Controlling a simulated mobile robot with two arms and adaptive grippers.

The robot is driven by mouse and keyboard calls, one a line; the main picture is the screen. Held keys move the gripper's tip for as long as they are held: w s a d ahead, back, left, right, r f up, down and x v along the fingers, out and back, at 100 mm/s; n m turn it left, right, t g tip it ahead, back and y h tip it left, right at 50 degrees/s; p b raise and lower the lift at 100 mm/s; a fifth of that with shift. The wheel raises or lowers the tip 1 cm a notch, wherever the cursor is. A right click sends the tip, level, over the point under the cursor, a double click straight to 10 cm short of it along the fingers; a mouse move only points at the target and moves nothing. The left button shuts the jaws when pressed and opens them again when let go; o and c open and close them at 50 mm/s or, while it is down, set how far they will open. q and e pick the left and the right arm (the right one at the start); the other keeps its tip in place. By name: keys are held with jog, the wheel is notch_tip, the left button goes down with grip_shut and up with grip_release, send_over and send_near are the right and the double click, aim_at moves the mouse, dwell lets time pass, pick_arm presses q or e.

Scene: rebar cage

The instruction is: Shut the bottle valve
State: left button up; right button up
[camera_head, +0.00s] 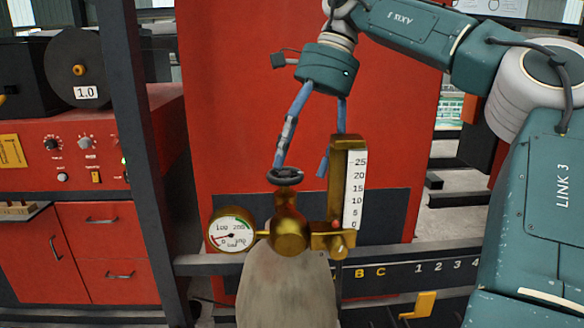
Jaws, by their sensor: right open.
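The grey gas bottle (288,290) stands upright at the bottom centre, cut off by the lower edge. On its top is a brass valve (289,230) with a dark round handwheel (287,176). A pressure gauge (232,229) is at its left, and a brass flowmeter with a 0–25 scale (354,190) stands upright at its right. My right gripper (301,168) is open and points down above the handwheel. Its left finger ends at the wheel's upper left edge; I cannot tell whether it touches. The right finger's tip is partly hidden behind the flowmeter. My left gripper is not in view.
A red machine (60,150) with dials and drawers is at the left, beside a dark post (140,150). A large red panel (235,90) stands behind the bottle. A grey rail (430,259) with a yellow hook (418,305) runs behind at the right.

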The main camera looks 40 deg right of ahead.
aim_at(285, 180)
jog(key=shift+w+a+f, duration=0.1)
jog(key=shift+a+f, duration=0.65)
jog(key=shift+f, duration=0.2)
jog(key=shift+d+f, duration=0.1)
jog(key=shift+f, duration=0.05)
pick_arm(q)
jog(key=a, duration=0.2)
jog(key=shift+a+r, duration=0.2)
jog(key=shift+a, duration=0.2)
pick_arm(e)
jog(key=shift+d, duration=0.1)
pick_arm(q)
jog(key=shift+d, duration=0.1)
pick_arm(e)
jog(key=shift+c, duration=0.5)
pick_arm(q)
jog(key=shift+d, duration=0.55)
pick_arm(e)
jog(key=shift+a, duration=0.2)
jog(key=c, duration=1.1)
